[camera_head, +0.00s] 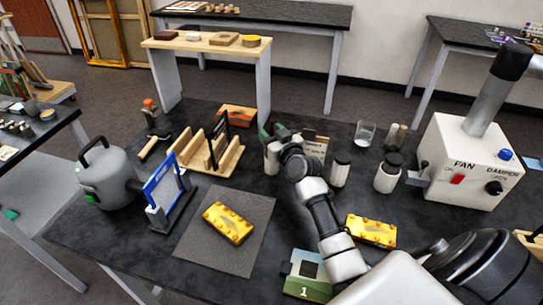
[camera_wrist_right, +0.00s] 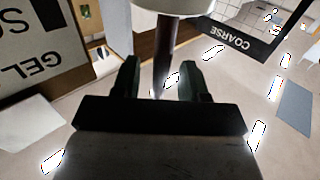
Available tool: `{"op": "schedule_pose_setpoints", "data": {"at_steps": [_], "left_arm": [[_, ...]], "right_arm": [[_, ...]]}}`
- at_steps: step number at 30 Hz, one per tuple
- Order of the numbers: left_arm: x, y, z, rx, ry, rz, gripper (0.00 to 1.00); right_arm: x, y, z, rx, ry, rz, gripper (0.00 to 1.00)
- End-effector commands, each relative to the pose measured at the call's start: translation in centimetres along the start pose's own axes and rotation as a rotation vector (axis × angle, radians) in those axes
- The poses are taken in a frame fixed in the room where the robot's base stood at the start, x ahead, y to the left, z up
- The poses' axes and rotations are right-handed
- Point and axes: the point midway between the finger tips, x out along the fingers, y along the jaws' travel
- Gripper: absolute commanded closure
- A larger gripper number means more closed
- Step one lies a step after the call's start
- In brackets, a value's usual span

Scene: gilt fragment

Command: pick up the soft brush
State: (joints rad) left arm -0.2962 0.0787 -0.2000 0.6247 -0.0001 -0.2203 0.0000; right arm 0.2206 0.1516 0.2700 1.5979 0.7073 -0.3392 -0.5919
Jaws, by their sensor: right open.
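My right gripper (camera_head: 274,133) is open over the dark bench, just right of the wooden rack (camera_head: 228,158). In the wrist view its two green fingers (camera_wrist_right: 160,70) stand apart, with a dark upright rod between them in the picture. I cannot tell whether the rod is the soft brush's handle or whether the fingers touch it. A dark plate marked COARSE (camera_wrist_right: 243,38) shows at the upper right of the wrist view, upside down. I cannot make out the soft brush for certain in either view. My left gripper is not in view.
A card marked GEL (camera_wrist_right: 35,40) stands close by. A yellow fragment (camera_head: 228,223) lies on the grey mat (camera_head: 250,259); another (camera_head: 371,231) lies farther right. A blue frame (camera_head: 165,182) stands left.

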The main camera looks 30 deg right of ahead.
Motion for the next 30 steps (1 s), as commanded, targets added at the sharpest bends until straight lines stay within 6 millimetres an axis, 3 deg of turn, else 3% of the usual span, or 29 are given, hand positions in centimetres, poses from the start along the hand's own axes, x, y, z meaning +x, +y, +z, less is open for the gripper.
{"op": "schedule_pose_setpoints", "data": {"at_steps": [5, 14, 25, 30], "left_arm": [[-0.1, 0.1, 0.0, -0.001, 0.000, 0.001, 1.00], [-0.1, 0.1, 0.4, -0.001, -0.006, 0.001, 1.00], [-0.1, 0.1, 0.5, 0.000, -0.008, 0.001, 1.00], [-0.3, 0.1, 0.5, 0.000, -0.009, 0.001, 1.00]], "right_arm": [[0.0, 0.0, -0.1, 0.000, 0.000, 0.000, 0.56], [0.0, 0.0, 0.0, -0.001, 0.000, 0.000, 0.99], [0.0, 0.0, -0.2, -0.001, 0.000, 0.000, 1.00], [0.0, -0.1, -2.3, -0.001, 0.004, 0.000, 1.00]]}}
